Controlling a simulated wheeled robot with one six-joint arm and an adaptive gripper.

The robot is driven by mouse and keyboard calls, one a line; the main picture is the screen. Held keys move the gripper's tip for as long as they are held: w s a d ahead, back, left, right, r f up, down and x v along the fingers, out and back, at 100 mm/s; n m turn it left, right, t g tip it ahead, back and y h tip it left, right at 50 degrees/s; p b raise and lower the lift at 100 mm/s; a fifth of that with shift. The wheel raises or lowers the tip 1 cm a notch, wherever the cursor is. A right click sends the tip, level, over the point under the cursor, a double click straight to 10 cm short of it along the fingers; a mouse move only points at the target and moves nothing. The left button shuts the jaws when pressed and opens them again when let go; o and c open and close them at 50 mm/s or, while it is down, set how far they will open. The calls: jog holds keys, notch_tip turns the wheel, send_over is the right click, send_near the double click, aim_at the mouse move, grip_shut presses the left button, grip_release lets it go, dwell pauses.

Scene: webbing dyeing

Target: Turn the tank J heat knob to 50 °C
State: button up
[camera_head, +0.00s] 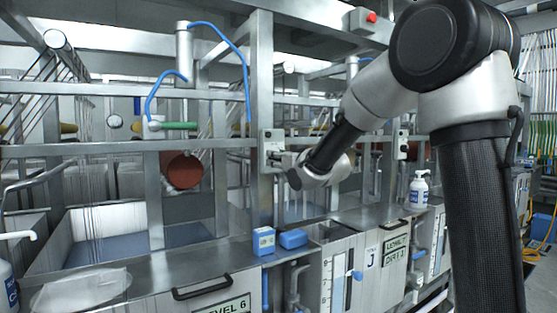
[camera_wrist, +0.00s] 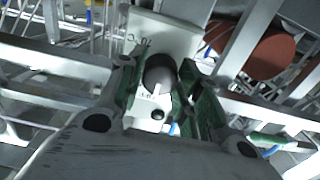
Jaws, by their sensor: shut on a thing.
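A pale control box (camera_head: 266,140) is fixed to a metal post above the tank row, and its plate (camera_wrist: 172,35) fills the top middle of the wrist view. A round dark grey heat knob (camera_wrist: 160,72) with a white pointer mark is on it; the scale around the knob is too small to read. My gripper (camera_head: 281,160) is at the box, with green-padded fingers (camera_wrist: 165,82) on both sides of the knob, shut on it. In the head view my gripper partly hides the knob. The tank J label (camera_head: 371,256) is on a front panel lower right.
A small black round part (camera_wrist: 157,114) sits below the knob. Metal rails cross on both sides of the post. A blue-and-white box (camera_head: 264,241) and a blue block (camera_head: 293,239) lie on the ledge below. A white pump bottle (camera_head: 419,190) stands to the right.

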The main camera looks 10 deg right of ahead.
jog(key=shift+m, duration=0.3)
jog(key=m, duration=1.1)
dwell(0.4)
jog(key=o, duration=1.1)
jog(key=shift+c, duration=0.2)
jog(key=v, duration=1.2)
